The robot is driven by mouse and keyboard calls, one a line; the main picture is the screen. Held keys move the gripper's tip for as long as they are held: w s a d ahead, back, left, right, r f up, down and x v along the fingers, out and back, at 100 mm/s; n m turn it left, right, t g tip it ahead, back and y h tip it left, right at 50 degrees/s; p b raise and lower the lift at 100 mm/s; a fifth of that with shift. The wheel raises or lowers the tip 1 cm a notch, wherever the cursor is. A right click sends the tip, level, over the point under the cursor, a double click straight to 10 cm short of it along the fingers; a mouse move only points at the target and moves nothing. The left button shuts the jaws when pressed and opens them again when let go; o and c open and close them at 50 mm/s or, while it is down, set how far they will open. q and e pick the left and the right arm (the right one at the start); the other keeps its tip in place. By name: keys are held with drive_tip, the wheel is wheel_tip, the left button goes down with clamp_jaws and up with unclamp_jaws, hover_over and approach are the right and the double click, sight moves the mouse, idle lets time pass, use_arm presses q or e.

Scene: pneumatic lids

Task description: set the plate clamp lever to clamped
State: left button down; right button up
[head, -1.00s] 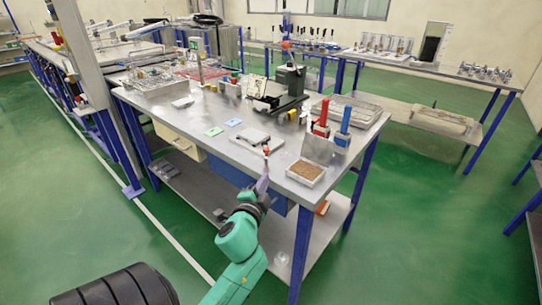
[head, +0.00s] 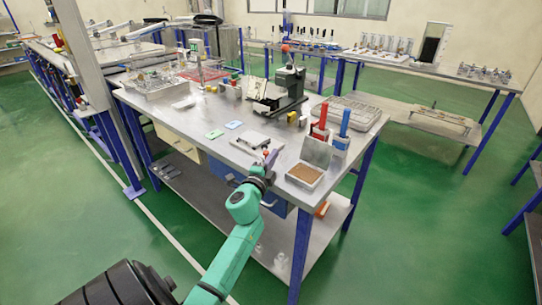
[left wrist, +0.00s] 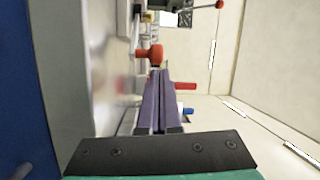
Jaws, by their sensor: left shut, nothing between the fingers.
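The plate clamp (head: 257,140) is a pale flat fixture near the front edge of the bench. Its lever has a red knob (head: 266,152), partly crowded by my gripper in the head view. The knob (left wrist: 155,53) shows clearly in the left wrist view, just beyond the fingertips. My left gripper (head: 271,157) is shut and empty, its purple fingers together at the bench's front edge beside the knob. In the left wrist view the shut fingers (left wrist: 160,72) point at the knob; I cannot tell whether they touch it. My right gripper is not in view.
A tray of brown material (head: 305,174) lies right of my gripper. Red (head: 320,122) and blue (head: 343,128) upright tools stand behind it. Green (head: 214,134) and blue (head: 233,124) cards lie left, with bare bench (head: 190,122) around them.

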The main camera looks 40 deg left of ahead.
sight(265, 153)
use_arm(q)
drive_tip(key=shift+s+a, duration=0.25)
drive_tip(key=shift+s, duration=0.05)
drive_tip(key=shift+w, duration=0.1)
drive_tip(key=shift+s+a+m+h, duration=0.2)
drive_tip(key=shift+s+m+h, duration=0.1)
drive_tip(key=shift+h, duration=0.1)
drive_tip(key=s+a+m+h, duration=0.1)
drive_tip(key=h, duration=0.1)
drive_tip(key=s+a+m+t+h+p, duration=0.1)
drive_tip(key=h, duration=0.1)
drive_tip(key=shift+s+a, duration=0.2)
drive_tip(key=shift+a, duration=0.15)
drive_tip(key=shift+w+d, duration=0.1)
